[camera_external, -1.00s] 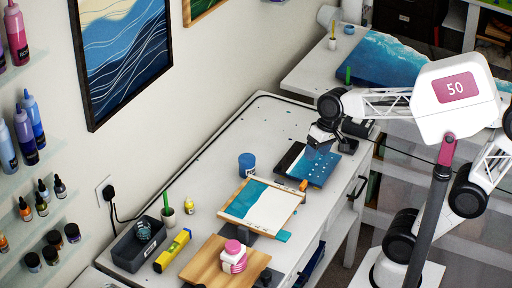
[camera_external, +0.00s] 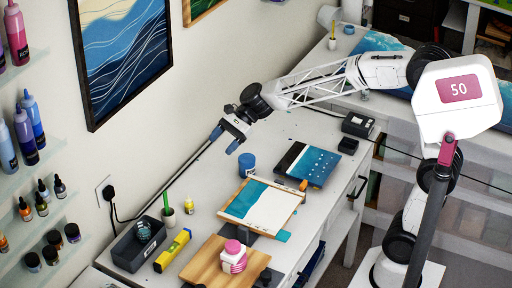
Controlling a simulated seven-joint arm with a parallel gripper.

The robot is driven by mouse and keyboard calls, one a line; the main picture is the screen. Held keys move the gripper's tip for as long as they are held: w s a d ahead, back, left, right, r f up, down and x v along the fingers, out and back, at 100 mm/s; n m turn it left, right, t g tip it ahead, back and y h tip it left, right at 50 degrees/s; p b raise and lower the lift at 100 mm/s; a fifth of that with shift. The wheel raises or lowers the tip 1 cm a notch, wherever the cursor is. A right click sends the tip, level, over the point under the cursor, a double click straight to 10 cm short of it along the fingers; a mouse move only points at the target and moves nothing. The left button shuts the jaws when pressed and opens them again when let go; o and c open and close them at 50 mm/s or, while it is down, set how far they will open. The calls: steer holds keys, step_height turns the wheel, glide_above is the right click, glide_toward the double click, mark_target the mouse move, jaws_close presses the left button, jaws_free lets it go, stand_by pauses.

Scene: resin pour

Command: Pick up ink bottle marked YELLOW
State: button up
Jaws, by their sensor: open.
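A small bottle with yellow contents (camera_external: 189,204) stands upright on the white table, between the wall and the canvas board; its label is too small to read. My gripper (camera_external: 223,141) is open, its two blue fingertips apart with nothing between them. It is in the air near the wall side of the table, above and to the right of the bottle in the picture, well clear of it. Nothing hides the bottle.
A yellow tool (camera_external: 173,250), a dark bin (camera_external: 133,249) and a wooden board (camera_external: 205,262) with a pink-capped jar (camera_external: 233,257) lie nearer.

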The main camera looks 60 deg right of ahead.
steer(key=w+a+f+m+t+y, duration=0.15)
steer(key=w+m, duration=0.25)
steer(key=w, duration=0.4)
glide_toward(189, 204)
steer(key=shift+w+a+f, duration=0.25)
steer(key=shift+w+f, duration=0.2)
steer(key=shift+f, duration=0.05)
steer(key=shift+w+a+f, duration=0.25)
steer(key=shift+w+f, duration=0.2)
steer(key=shift+f, duration=0.1)
steer(key=shift+a, duration=0.1)
steer(key=shift+x, duration=1.2)
steer(key=shift+f, duration=0.1)
steer(key=shift+x, duration=2.55)
